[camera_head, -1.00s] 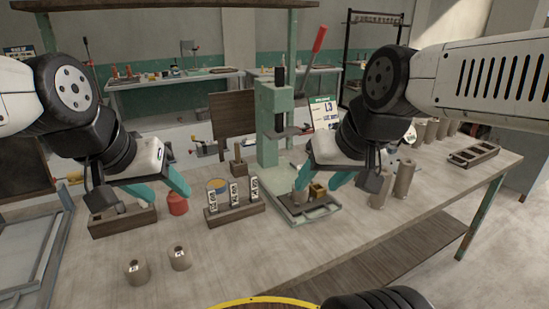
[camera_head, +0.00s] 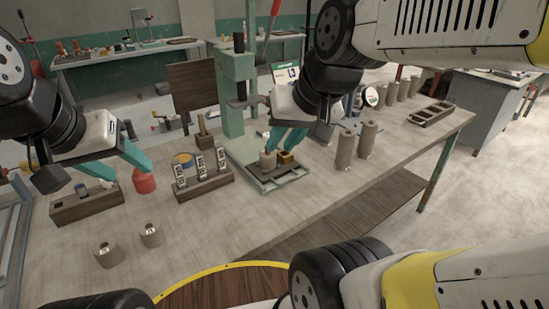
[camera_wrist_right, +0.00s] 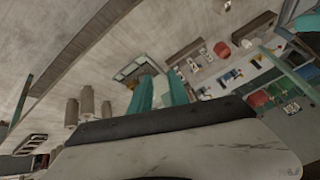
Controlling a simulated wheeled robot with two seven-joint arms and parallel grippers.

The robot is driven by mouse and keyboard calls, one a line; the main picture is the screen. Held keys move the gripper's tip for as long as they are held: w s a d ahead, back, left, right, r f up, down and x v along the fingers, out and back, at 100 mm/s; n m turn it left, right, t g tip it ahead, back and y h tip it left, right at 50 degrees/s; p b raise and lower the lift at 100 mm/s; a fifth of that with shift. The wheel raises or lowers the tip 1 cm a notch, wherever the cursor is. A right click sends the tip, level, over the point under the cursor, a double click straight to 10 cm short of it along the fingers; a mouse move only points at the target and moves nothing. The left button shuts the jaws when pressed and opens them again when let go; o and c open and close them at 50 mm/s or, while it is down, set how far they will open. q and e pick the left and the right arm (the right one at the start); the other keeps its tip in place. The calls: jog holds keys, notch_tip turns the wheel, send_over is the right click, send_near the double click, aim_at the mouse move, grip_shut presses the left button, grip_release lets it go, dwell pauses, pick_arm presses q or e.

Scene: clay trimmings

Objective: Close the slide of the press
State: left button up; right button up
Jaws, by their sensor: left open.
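The green press (camera_head: 236,95) stands on the table with its red lever at the top. At its base is a pale green tray (camera_head: 262,188) with a dark slide plate (camera_head: 287,174). A clay piece (camera_head: 267,160) and a small brass block (camera_head: 285,157) sit there. My right gripper (camera_head: 283,142) is just above and behind them, its teal fingers apart; the fingers also show apart in the right wrist view (camera_wrist_right: 160,92). Whether they touch anything is unclear. My left gripper (camera_head: 128,168) is open and empty above a wooden block, beside a red bottle.
A wooden rack with labelled pieces (camera_head: 204,186) stands left of the press. Two tall clay rolls (camera_head: 345,150) stand right of the press.

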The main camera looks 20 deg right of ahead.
jog(key=w+d+m, duration=0.1)
jog(key=w+m, duration=0.2)
jog(key=w+d+f+m, duration=0.1)
jog(key=w+m, duration=0.1)
jog(key=m, duration=0.1)
jog(key=w+d+f+m, duration=0.1)
jog(key=w+m, duration=0.2)
jog(key=shift+w+d+m+g, duration=0.1)
jog(key=shift+w+m+g, duration=0.2)
jog(key=shift+w+g, duration=0.1)
grip_shut()
jog(key=w+d+f+m, duration=0.3)
jog(key=w+d+m, duration=0.1)
jog(key=w+m, duration=0.25)
jog(key=m+g, duration=0.1)
jog(key=m, duration=1.5)
send_near(294, 163)
jog(key=shift+n+h, duration=0.25)
jog(key=shift+h, duration=0.05)
jog(key=f, duration=0.2)
jog(key=s+f, duration=0.1)
jog(key=f, duration=0.2)
jog(key=shift+s+f, duration=0.2)
jog(key=shift+f, duration=0.05)
jog(key=w, duration=0.1)
jog(key=w+a, duration=0.1)
jog(key=w, duration=0.1)
jog(key=shift+w+a, duration=0.2)
jog(key=shift+w, duration=0.25)
